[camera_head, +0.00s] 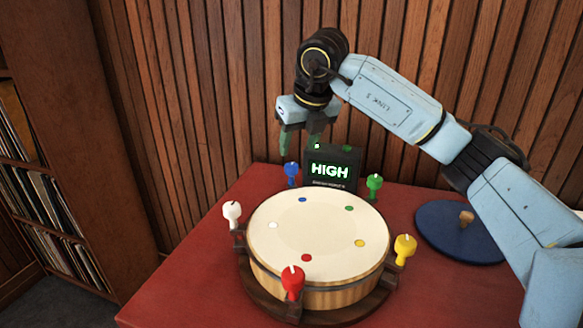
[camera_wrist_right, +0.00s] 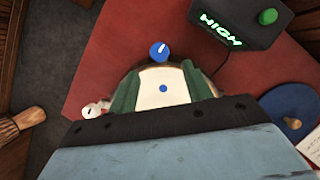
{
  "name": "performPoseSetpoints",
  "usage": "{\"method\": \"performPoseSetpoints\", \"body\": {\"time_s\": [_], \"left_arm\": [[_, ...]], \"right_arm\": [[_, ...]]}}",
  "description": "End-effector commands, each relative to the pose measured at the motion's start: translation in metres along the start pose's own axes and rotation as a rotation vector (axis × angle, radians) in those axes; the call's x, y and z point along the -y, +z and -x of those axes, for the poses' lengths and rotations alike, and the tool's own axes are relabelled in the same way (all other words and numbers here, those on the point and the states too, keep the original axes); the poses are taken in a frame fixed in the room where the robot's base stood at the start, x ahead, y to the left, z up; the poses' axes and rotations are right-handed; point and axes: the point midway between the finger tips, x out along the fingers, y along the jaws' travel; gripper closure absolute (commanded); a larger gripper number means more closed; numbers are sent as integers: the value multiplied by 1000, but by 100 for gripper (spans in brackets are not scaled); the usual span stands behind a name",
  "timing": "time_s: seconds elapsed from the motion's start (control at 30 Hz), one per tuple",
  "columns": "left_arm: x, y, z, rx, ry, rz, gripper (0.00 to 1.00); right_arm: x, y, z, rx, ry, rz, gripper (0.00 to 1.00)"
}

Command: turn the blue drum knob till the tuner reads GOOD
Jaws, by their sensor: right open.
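The blue drum knob (camera_head: 291,170) stands at the back left of the round drum (camera_head: 315,235), with a pale pointer line on top. It also shows in the right wrist view (camera_wrist_right: 160,50), just beyond the fingertips, apart from them. The dark tuner box (camera_head: 332,168) behind the drum reads HIGH in green; the same word shows in the right wrist view (camera_wrist_right: 222,30). My right gripper (camera_head: 300,143) is open, pointing down above the blue knob, with nothing between its greenish fingers. My left gripper is not in view.
Green (camera_head: 374,184), yellow (camera_head: 404,248), red (camera_head: 292,281) and white (camera_head: 232,213) knobs stand around the drum. A blue round mat (camera_head: 440,238) with a small wooden piece lies at the right. A slatted wall (camera_head: 225,90) rises behind the red table (camera_head: 205,285).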

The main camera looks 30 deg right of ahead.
Motion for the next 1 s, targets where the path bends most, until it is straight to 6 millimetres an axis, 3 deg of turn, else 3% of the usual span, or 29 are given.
{"method": "performPoseSetpoints", "body": {"time_s": [0.1,0.33,0.77,1.0], "left_arm": [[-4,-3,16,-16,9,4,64],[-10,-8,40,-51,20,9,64],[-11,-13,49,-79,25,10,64],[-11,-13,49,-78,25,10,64]], "right_arm": [[0,-1,-27,-2,0,-1,50],[0,-1,-60,-1,1,-1,50],[0,0,-71,1,2,0,50],[0,0,-71,1,2,0,78]]}}
